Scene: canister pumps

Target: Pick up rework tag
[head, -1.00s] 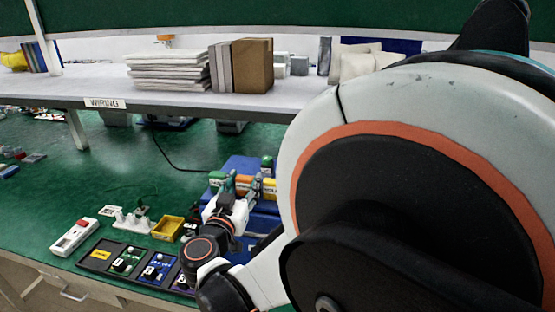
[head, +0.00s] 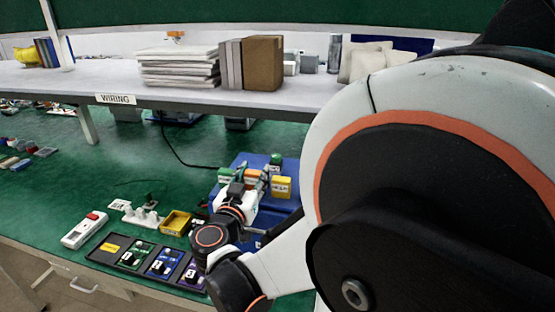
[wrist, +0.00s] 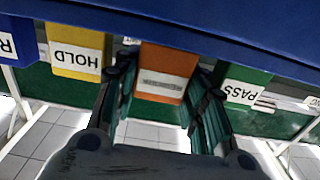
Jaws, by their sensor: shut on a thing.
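The orange rework tag (wrist: 168,72) sits between the two fingers of my gripper (wrist: 162,82) in the wrist view, its white label partly readable and upside down. The fingers are closed on its sides. In the head view my gripper (head: 241,180) is at the blue rack (head: 245,162), and the orange tag (head: 258,175) shows partly behind it. The yellow HOLD tag (wrist: 75,50) and green PASS tag (wrist: 243,84) flank the orange one. Whether the orange tag is clear of the rack is hard to tell.
In the head view a black tray (head: 108,258) with small parts lies left of my arm, beside a yellow bin (head: 176,222) and a white device with a red button (head: 85,230). A shelf labelled WIRING (head: 115,99) overhangs the bench.

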